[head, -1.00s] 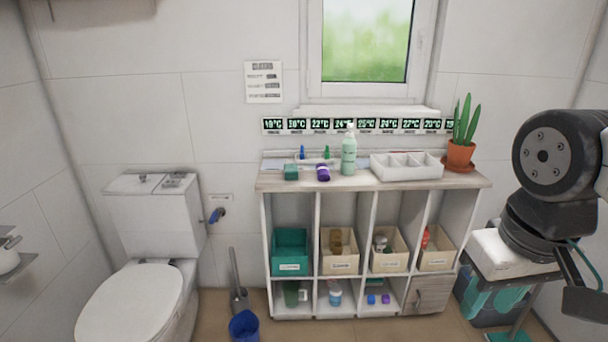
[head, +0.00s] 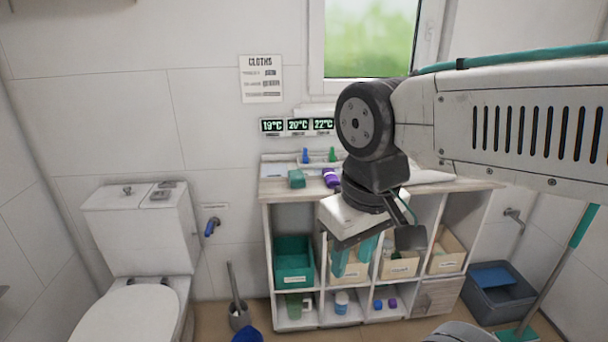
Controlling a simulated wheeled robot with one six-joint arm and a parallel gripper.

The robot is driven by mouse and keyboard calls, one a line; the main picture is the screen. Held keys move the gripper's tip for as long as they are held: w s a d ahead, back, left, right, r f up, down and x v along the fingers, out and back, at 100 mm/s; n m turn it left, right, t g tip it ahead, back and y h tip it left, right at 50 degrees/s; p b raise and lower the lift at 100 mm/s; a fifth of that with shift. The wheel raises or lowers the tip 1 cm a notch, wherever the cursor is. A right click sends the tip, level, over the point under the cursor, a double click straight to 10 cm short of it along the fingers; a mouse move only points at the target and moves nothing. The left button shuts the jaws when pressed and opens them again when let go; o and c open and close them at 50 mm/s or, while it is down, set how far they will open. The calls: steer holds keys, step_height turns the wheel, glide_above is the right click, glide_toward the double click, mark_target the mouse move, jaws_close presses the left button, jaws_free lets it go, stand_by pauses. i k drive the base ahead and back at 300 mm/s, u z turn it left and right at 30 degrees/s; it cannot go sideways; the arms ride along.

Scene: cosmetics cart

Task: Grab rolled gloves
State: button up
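A small purple roll (head: 331,178), which may be the rolled gloves, lies on the cart top, partly behind my wrist. A teal block (head: 296,178) lies just left of it. My gripper (head: 354,266) has a white body and teal fingers pointing down. It hangs in front of the cart's middle cubbies, below and to the right of the purple roll and apart from it. Its fingers look spread with nothing between them. Small blue and purple items (head: 385,303) sit in a lower cubby; I cannot tell what they are.
The cart top (head: 275,188) also holds small blue and green bottles at the back. My arm hides the pump bottle and most of the white tray. A toilet (head: 135,260) stands left, a grey bin (head: 497,300) right.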

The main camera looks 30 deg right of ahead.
mark_target(332, 180)
steer(key=z, duration=0.15)
steer(key=i, duration=0.7)
steer(key=z, duration=0.8)
steer(key=i, duration=0.5)
steer(key=z, duration=0.45)
